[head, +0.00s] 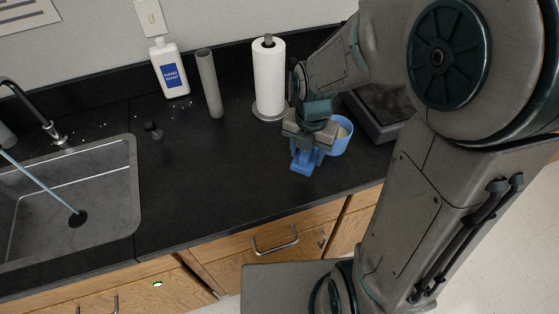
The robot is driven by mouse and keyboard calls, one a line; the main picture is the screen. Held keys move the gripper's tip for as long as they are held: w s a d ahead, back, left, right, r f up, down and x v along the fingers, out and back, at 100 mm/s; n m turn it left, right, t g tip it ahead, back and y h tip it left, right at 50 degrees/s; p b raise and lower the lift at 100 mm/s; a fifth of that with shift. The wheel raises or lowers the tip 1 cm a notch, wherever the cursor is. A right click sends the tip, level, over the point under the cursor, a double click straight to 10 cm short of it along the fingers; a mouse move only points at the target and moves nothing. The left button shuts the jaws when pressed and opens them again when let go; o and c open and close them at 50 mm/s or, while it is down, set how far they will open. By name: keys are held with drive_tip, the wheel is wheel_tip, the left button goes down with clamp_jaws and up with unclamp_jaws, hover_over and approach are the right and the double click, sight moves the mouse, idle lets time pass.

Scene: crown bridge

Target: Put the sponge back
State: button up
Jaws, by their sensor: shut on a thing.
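My gripper (307,148) is over the black counter, in front of the paper towel roll. It is shut on a bright blue block, which I take to be the sponge (304,162). The block hangs below the fingers, partly hidden by them. I cannot tell whether it touches the counter. A light blue cup (341,139) with a pale inside stands just right of and behind my gripper, partly hidden by it.
A paper towel roll (269,77), a grey tube (209,83) and a soap bottle (170,70) stand along the wall. A sink (120,195) lies left. A dark box (378,115) stands right. The counter's middle (205,165) is clear.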

hover_over(279, 171)
wheel_tip(279, 171, down, 4)
drive_tip(key=shift+f+p, duration=0.1)
drive_tip(key=shift+p, duration=0.35)
drive_tip(key=shift+f+p, duration=0.35)
drive_tip(key=shift+f, duration=1.65)
drive_tip(key=shift+f, duration=0.15)
drive_tip(key=o, duration=0.9)
drive_tip(key=shift+o, duration=0.2)
wheel_tip(279, 171, up, 12)
drive_tip(key=s+d+r+m+t, duration=0.1)
drive_tip(key=s+d+r+m, duration=0.3)
drive_tip(key=m, duration=1.1)
drive_tip(key=s+d+r+m+t, duration=0.2)
drive_tip(key=s+d+r+m, duration=0.3)
drive_tip(key=m, duration=1)
drive_tip(key=s+d, duration=0.3)
drive_tip(key=s, duration=0.1)
drive_tip(key=shift+t+b, duration=0.3)
drive_tip(key=shift+b, duration=0.1)
